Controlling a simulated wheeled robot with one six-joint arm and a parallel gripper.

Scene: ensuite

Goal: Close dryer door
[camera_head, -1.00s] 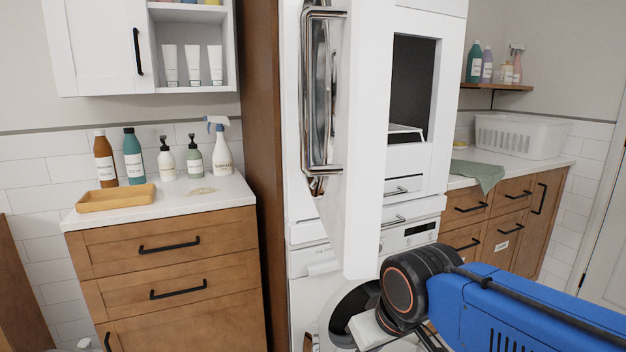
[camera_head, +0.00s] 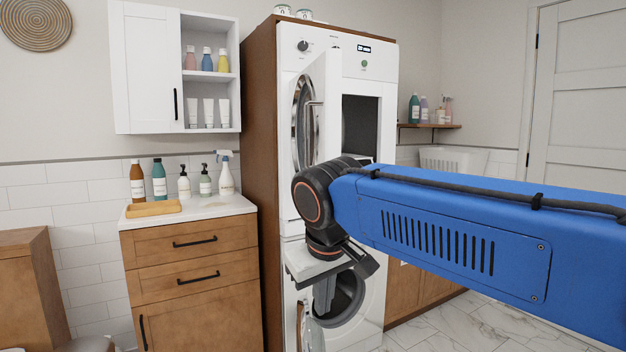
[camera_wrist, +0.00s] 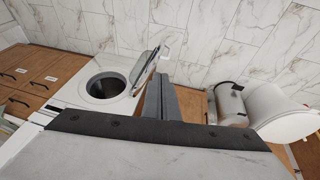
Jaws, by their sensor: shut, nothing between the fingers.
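The dryer (camera_head: 383,70) is the upper white machine in a tall wooden housing. Its white door (camera_head: 328,110), with a round window and metal handle (camera_head: 308,118), stands swung open toward the left. The dark dryer opening (camera_head: 358,125) shows right of the door. My gripper (camera_head: 323,298) points down, below and in front of the door, apart from it. It is shut and empty. In the wrist view my gripper's fingers (camera_wrist: 163,95) are together. My arm hides the dryer's lower part.
Below is a washer with a round opening (camera_head: 340,298) and its own door (camera_head: 312,332) open; both show in the wrist view. A wooden cabinet (camera_head: 190,290) with bottles stands left. Marble-look floor (camera_head: 445,325) is clear at right.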

